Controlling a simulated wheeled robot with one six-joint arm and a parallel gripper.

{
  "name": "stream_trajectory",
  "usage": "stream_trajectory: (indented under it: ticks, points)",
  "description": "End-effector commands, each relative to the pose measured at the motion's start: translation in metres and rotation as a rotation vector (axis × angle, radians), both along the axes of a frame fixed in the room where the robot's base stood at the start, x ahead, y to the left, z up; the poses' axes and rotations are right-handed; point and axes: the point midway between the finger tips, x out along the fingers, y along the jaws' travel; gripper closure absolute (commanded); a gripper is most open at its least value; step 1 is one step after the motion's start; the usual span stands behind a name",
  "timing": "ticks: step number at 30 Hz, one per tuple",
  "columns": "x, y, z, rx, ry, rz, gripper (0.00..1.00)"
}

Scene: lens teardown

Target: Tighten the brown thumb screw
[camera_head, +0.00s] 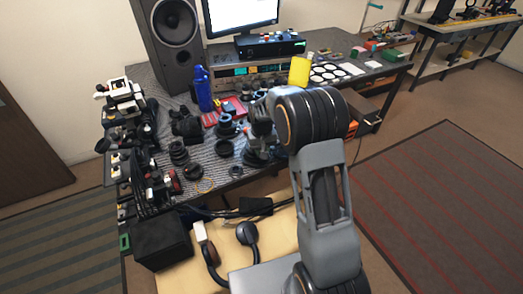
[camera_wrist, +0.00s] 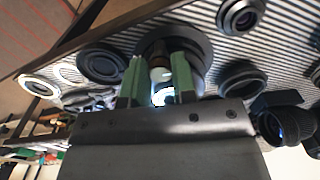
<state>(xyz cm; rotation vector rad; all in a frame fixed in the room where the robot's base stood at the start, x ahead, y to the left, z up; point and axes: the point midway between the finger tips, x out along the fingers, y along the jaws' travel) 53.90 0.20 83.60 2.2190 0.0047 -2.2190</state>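In the wrist view, my gripper (camera_wrist: 158,78) shows two green fingers standing apart. A small part with a brown band and a pale end (camera_wrist: 160,68) lies between them; it looks like the brown thumb screw. There appears to be a gap on its left side, and it is close to the right finger; contact cannot be made out. Behind it is a dark round lens part (camera_wrist: 203,47), with a bright bluish patch low between the fingers. In the head view, my gripper (camera_head: 262,128) is above the bench's front part, partly hidden by my arm; the screw cannot be made out there.
Dark lens rings (camera_wrist: 101,64) and (camera_wrist: 241,16) lie around the fingers on the striped mat. In the head view, a blue bottle (camera_head: 204,90), a black speaker (camera_head: 172,40) and camera gear crowd the bench. A yellow object (camera_head: 299,71) shows behind my arm.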

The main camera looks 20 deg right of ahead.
Motion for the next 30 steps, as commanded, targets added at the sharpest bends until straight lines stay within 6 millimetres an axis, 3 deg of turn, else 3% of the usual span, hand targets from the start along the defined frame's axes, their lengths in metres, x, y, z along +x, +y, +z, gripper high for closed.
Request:
stream_trajectory:
  ticks: [7, 11, 21, 30]
  points:
    - [0.0001, 0.0001, 0.0002, 0.000, 0.000, 0.000, 0.99]
    - [0.0001, 0.0003, 0.0002, 0.000, 0.000, -0.031, 1.00]
    - [0.0005, 0.0016, 0.0003, 0.000, -0.001, -0.364, 1.00]
    - [0.0007, 0.0018, 0.0005, 0.001, -0.001, -0.407, 1.00]
